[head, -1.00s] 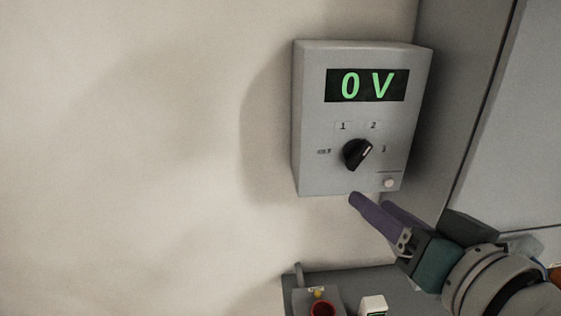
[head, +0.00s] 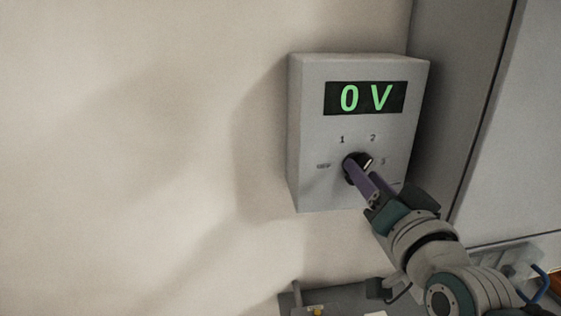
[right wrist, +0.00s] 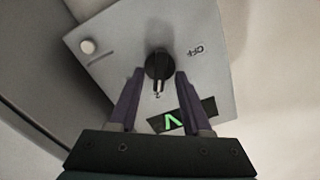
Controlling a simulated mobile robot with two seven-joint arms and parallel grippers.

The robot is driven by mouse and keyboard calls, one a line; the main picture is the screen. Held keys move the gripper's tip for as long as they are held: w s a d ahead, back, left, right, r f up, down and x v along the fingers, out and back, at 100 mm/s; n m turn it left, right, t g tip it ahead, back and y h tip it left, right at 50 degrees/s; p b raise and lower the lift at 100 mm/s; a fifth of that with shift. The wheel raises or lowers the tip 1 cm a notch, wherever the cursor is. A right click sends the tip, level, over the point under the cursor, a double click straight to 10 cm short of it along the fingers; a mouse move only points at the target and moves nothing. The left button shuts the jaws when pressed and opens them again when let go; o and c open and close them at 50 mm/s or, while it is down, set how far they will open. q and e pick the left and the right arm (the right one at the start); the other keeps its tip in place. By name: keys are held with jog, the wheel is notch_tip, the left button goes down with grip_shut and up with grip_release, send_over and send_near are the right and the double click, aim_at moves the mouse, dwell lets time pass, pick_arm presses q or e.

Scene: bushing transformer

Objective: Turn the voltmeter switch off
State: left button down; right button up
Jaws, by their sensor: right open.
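The voltmeter (head: 310,110) is a grey box on the wall in the head view. Its green display (head: 365,98) reads 0 V. Its black rotary switch (head: 365,162) has marks 1, 2 and 3 and an OFF mark (head: 323,166) at the left. The pointer is turned up and right, near mark 2. My right gripper (head: 362,171) reaches up from the lower right, its purple fingers in front of the switch and partly covering it. In the right wrist view, the open fingers (right wrist: 157,82) stand either side of the knob (right wrist: 159,64); contact cannot be told. My left gripper is out of view.
A small round white button (right wrist: 88,46) sits on the voltmeter's face. A grey cabinet (head: 510,130) stands close on the right. A grey panel (head: 345,297) lies below. The wall at left is clear.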

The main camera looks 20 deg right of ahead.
jog(key=shift+w, duration=0.15)
grip_shut()
dwell(0.4)
